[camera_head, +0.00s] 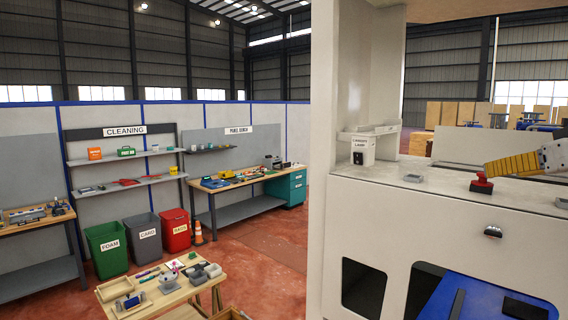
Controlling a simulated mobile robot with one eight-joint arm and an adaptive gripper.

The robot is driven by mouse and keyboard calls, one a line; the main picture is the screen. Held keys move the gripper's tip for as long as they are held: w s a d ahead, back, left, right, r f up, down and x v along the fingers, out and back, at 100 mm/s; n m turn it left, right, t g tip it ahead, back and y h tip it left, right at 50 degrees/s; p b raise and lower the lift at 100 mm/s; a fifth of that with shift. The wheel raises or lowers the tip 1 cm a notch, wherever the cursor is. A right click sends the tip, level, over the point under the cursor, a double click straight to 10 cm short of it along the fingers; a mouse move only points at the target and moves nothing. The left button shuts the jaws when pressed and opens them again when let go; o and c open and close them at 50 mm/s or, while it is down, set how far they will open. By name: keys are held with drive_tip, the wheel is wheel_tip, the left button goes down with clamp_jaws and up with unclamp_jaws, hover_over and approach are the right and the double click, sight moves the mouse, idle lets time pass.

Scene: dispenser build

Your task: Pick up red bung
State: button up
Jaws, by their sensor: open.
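A small red piece with a dark base, which looks like the red bung (482,184), stands on the white counter (440,188) at the right. A yellow ridged part with a pale grey body, which looks like my gripper (490,168), reaches in from the right edge. Its yellow end is just above and right of the red piece. The two look very close; I cannot tell whether they touch. My gripper is open, and nothing shows held in it. Its fingers are not clearly separate at this size.
A low wooden table (165,300) with parts, waste bins and workbenches stand farther left.

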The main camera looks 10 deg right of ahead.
sight(484, 173)
drive_tip(key=p+x, duration=0.1)
drive_tip(key=x, duration=0.4)
drive_tip(key=shift+w+a+r, duration=0.1)
drive_tip(key=shift+w+r, duration=0.1)
drive_tip(key=shift+w+f+p, duration=0.25)
drive_tip(key=shift+f+p, duration=0.05)
drive_tip(key=shift+p, duration=0.1)
drive_tip(key=shift+x, duration=1)
drive_tip(key=shift+s+r, duration=0.15)
drive_tip(key=shift+s, duration=0.4)
drive_tip(key=c, duration=0.9)
drive_tip(key=shift+w, duration=0.2)
drive_tip(key=shift+c, duration=0.9)
